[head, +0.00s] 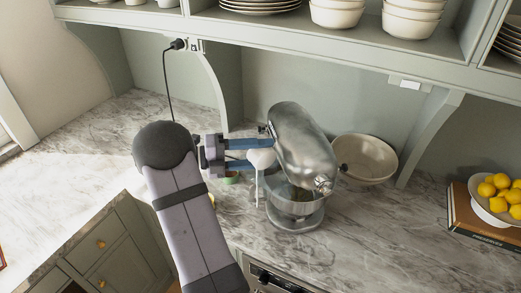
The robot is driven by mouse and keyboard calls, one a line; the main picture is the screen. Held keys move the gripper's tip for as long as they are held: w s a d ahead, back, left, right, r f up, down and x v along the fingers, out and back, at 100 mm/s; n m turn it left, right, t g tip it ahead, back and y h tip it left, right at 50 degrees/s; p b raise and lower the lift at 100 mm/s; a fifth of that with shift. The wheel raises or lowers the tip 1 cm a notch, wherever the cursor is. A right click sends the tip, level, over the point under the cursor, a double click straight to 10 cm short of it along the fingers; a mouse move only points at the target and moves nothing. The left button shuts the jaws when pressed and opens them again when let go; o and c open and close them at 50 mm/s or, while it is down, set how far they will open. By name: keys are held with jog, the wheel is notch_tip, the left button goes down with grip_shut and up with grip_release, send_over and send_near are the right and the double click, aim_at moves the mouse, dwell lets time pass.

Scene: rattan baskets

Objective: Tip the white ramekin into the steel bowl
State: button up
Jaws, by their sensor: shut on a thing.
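The white ramekin (262,158) is small in the head view and sits between the blue fingers of my gripper (258,154), which is shut on it. It is held above the counter, just left of the mixer head and near the steel bowl's left rim. A thin white strip (257,187) runs down below it; I cannot tell whether it is a stream or a solid part. The steel bowl (283,207) stands under the mixer head, which hides part of its opening. Something greenish-brown shows inside the bowl. The ramekin's inside is not clear.
The silver stand mixer (302,143) is right beside my fingers. A cream bowl (366,158) stands behind it to the right. A small green-rimmed dish (231,178) sits below my gripper. Lemons (497,184) lie at far right. A shelf (300,45) with dishes overhangs the counter.

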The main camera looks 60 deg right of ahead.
jog(key=shift+w+d+r+n+g+h+p, duration=0.15)
jog(key=shift+n+p, duration=0.4)
jog(key=shift+p, duration=0.75)
jog(key=shift+w+d+r+n+g+h+p, duration=0.2)
jog(key=shift+n+p, duration=0.35)
jog(key=shift+p, duration=0.75)
jog(key=shift+a+n+p, duration=0.1)
jog(key=shift+n+p, duration=0.25)
jog(key=shift+n, duration=0.15)
jog(key=shift+w+n+g, duration=0.2)
jog(key=shift+n+g, duration=0.05)
jog(key=shift+n, duration=0.15)
jog(key=m, duration=0.2)
jog(key=shift+s+r+m, duration=0.1)
jog(key=shift+m, duration=0.2)
jog(key=shift+s+m+t+y, duration=0.1)
jog(key=shift+m+t+y, duration=0.35)
jog(key=shift+m+t, duration=0.55)
jog(key=shift+s+a+m+t, duration=0.1)
jog(key=shift+s+m+t, duration=0.05)
jog(key=shift+m, duration=0.45)
jog(key=shift+s+a+m+t, duration=0.1)
jog(key=shift+m+t, duration=0.05)
jog(key=shift+m, duration=0.45)
jog(key=shift+s+a+f+m+t, duration=0.2)
jog(key=shift+m+t, duration=0.3)
jog(key=shift+m, duration=0.5)
